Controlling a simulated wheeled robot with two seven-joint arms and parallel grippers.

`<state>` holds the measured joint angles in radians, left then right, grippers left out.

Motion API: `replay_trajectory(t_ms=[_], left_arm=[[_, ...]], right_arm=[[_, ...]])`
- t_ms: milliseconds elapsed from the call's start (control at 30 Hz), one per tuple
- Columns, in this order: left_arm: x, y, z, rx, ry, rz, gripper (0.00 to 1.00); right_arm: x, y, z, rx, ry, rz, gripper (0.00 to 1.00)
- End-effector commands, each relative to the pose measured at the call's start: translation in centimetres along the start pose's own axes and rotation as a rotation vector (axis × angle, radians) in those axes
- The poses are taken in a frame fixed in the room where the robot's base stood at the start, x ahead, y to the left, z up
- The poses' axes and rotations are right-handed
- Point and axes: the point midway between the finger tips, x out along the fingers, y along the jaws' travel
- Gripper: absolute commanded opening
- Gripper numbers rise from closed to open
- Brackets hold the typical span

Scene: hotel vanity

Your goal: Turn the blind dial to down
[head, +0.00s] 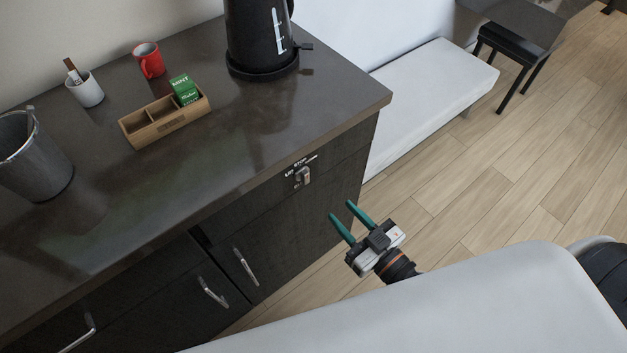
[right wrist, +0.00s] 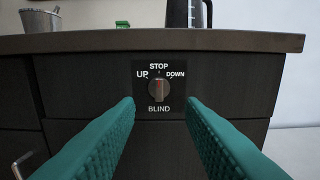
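The blind dial (right wrist: 158,88) is a small knob on a dark plate on the cabinet front, marked UP, STOP, DOWN and BLIND. Its red mark appears to point up towards STOP. In the head view the dial (head: 303,176) sits below the counter edge, near the right corner. My right gripper (head: 342,210) is open and empty, in front of the cabinet and apart from the dial. In the right wrist view its two teal fingers (right wrist: 160,104) are spread either side of the dial plate. My left gripper is not in view.
The dark counter (head: 235,165) overhangs the dial. On it stand a black kettle (head: 258,40), a wooden box (head: 165,120) with a green mint packet, a red mug (head: 149,60), a white cup (head: 87,91) and a metal bucket (head: 35,158). Cabinet handles (head: 245,266) stick out lower left.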

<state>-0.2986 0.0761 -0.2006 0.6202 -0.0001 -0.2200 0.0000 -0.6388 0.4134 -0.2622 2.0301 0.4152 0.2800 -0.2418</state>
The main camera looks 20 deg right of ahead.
Motion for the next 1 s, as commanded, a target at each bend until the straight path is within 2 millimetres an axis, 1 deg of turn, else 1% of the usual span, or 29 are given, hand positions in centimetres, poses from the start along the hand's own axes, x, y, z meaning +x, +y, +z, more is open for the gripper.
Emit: replay_trajectory(t_ms=[133, 300, 400, 500, 600, 700, 967, 1000], left_arm=[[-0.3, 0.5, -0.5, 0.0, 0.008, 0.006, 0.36], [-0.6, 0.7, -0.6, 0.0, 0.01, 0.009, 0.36], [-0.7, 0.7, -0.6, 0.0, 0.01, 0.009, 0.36], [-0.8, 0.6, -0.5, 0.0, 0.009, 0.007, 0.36], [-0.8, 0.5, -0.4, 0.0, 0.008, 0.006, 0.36], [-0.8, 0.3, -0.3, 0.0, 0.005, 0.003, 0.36], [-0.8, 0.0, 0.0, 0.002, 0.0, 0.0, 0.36], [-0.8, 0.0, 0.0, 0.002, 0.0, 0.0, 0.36]], right_arm=[[2.7, 0.0, 0.2, 0.001, -0.004, -0.001, 0.35], [6.3, -0.1, 0.1, -0.001, -0.002, -0.001, 0.35], [8.1, 0.0, 0.1, 0.0, -0.002, -0.001, 0.35], [9.5, -0.1, 0.0, -0.001, 0.0, -0.001, 0.35], [10.4, 0.0, -0.1, 0.0, 0.002, -0.001, 0.35], [10.9, 0.0, -0.1, -0.001, 0.003, 0.0, 0.35], [11.0, 0.0, -0.1, -0.001, 0.004, 0.0, 0.35], [11.0, 0.0, -0.1, -0.001, 0.004, 0.0, 0.34]])
